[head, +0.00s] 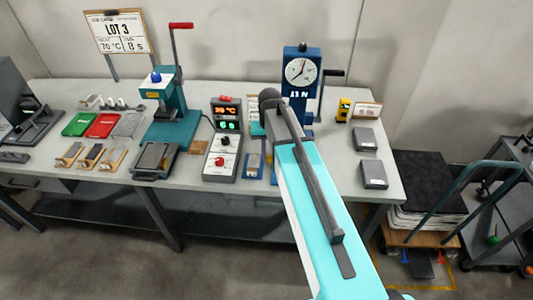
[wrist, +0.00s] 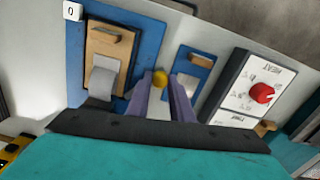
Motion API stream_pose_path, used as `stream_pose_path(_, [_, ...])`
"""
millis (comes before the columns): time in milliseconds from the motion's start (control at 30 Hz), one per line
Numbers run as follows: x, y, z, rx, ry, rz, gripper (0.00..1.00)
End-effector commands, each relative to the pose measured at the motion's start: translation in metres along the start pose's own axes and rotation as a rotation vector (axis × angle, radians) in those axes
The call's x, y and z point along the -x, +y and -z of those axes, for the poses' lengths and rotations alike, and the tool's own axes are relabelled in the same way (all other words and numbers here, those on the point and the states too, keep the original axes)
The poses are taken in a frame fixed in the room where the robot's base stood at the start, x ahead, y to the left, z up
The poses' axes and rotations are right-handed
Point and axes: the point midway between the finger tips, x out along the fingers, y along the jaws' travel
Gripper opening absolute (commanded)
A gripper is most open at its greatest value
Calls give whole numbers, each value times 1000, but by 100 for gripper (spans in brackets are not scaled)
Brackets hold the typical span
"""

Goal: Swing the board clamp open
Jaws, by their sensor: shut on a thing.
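In the wrist view my gripper (wrist: 160,88) has its two purple-grey fingers close around a round yellow knob (wrist: 159,77). The knob appears to belong to the board clamp; the rest of the clamp is hidden by the fingers or cannot be made out. Left of the fingers lies a blue board (wrist: 76,50) with a wooden block (wrist: 108,42) and a pale grey roll or flap (wrist: 103,78) on it. Right of them lies a smaller blue plate (wrist: 184,56) with a wooden piece (wrist: 201,60). In the head view my arm hides the gripper and clamp.
A control box with a red knob (wrist: 262,92) stands close right of the smaller plate; the box also shows in the head view (head: 222,160). A blue dial gauge stand (head: 300,72) rises behind my arm. Grey blocks (head: 365,139) lie at the table's right.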

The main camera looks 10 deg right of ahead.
Motion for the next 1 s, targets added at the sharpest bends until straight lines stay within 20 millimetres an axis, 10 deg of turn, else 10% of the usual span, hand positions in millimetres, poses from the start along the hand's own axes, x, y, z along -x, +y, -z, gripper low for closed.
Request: stream_pose_path(1000, [0,30,-14,639,2,-1,0])
